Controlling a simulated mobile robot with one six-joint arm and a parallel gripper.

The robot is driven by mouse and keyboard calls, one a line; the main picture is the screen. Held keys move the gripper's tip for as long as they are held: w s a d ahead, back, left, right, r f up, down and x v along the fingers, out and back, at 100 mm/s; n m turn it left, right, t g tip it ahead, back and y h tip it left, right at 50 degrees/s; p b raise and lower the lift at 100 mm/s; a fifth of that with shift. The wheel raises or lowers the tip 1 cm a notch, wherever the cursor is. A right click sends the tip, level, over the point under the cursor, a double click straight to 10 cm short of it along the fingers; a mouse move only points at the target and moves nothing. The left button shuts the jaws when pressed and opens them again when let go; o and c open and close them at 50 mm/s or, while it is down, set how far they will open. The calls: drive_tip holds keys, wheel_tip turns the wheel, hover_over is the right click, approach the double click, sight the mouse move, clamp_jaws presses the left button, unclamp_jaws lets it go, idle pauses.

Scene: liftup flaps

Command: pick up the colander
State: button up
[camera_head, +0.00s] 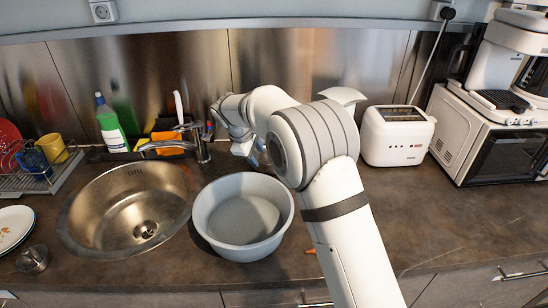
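I see no vessel with clear holes. The closest match to a colander is a round, deep, light grey bowl (210,208), upright on the counter just right of the sink. It looks empty, and no holes can be made out in it. My gripper (250,152) is above and behind the bowl's back rim, close to the right of the faucet, and seems apart from the bowl. Its fingers are small and partly hidden by my own arm, so whether they are open or shut is unclear. No held object can be seen.
The steel sink (92,190) and faucet (195,140) are left of the bowl. A green bottle (110,125) and a dish rack (45,178) with a yellow mug (53,148) stand further left. A toaster (395,140) and white oven (470,140) stand right. The right front counter is clear.

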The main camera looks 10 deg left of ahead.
sight(261, 163)
drive_tip(key=x, duration=0.4)
drive_tip(key=s+p+x, duration=0.1)
drive_tip(key=x, duration=0.1)
drive_tip(key=shift+d+f, duration=0.1)
drive_tip(key=shift+d, duration=0.1)
drive_tip(key=shift+c, duration=0.4)
clamp_jaws()
